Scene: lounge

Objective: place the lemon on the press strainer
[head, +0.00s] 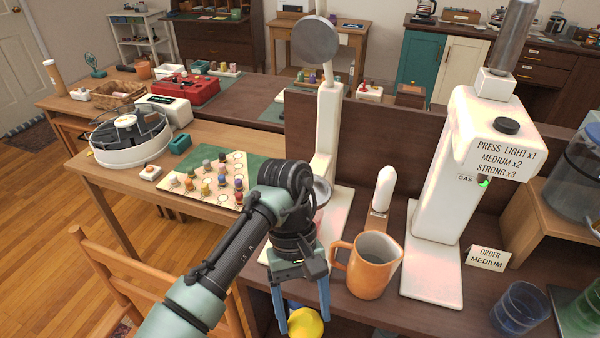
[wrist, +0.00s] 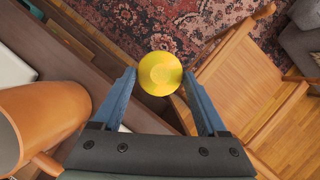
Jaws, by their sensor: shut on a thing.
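My gripper (head: 303,318) has two blue fingers and is shut on the yellow lemon (head: 307,323), in front of the dark counter's near edge. In the wrist view the lemon (wrist: 160,73) sits between the fingertips (wrist: 158,82), with the floor and rug far below it. The white press (head: 327,125) stands upright on the counter behind my arm, with a round grey disc (head: 315,40) at its top. A grey metal cup rim (head: 323,190) at the press, apparently the strainer, is partly hidden by my wrist.
An orange pitcher (head: 366,268) stands close right of my gripper and also fills the left of the wrist view (wrist: 45,118). The white GAS dispenser (head: 440,190) is farther right. A wooden chair (head: 150,285) is at the left front, near the counter.

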